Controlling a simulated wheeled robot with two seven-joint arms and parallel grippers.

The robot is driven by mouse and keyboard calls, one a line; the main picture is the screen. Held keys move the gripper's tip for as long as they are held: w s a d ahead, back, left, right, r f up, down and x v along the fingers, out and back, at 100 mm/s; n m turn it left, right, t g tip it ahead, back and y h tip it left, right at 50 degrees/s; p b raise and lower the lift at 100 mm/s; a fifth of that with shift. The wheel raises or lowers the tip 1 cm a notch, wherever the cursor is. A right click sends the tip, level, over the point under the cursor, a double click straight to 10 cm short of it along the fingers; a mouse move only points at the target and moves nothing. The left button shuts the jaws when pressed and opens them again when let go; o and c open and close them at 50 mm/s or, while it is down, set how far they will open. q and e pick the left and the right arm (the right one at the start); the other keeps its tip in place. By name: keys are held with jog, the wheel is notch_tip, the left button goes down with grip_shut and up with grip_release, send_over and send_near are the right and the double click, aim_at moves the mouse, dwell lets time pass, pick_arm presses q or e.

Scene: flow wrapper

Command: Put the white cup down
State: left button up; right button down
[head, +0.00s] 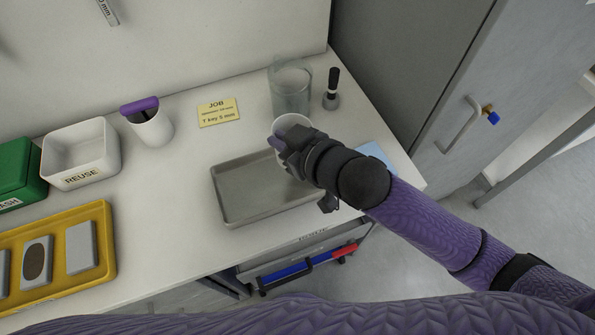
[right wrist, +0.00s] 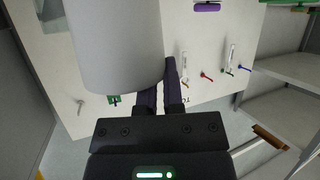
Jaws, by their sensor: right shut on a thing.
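The white cup (head: 293,123) shows in the head view at the far edge of the grey metal tray (head: 240,205), partly hidden by my right gripper (head: 283,146). My right gripper is shut on the cup. In the right wrist view the cup (right wrist: 115,45) is a large pale cylinder beside the dark fingers (right wrist: 164,90). The cup looks held above the worktop (head: 175,190), but the gap under it is hidden. My left gripper is not in view.
A glass jug (head: 290,92) stands just behind the cup, with a black-handled tool (head: 332,92) to its right. A yellow note (head: 218,112), another white cup (head: 152,128) with a purple-topped item, a REUSE bin (head: 80,155) and a yellow tray (head: 108,262) are left.

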notch_tip(320, 180, down, 8)
jog(key=b, duration=0.3)
jog(key=shift+a, duration=0.15)
jog(key=shift+r, duration=0.2)
jog(key=c, duration=0.7)
grip_release()
jog(key=shift+f, duration=0.1)
jog(key=shift+c, duration=0.2)
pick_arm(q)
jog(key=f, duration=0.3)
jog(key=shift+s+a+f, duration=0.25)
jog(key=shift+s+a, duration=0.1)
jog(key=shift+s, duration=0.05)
pick_arm(e)
jog(key=shift+s+d+r+p, duration=0.2)
jog(key=shift+d+r+p, duration=0.1)
jog(key=shift+p, duration=0.1)
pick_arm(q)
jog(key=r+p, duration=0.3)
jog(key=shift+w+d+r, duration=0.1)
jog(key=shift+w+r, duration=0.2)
pick_arm(e)
jog(key=v, duration=1.1)
jog(key=shift+r, duration=0.1)
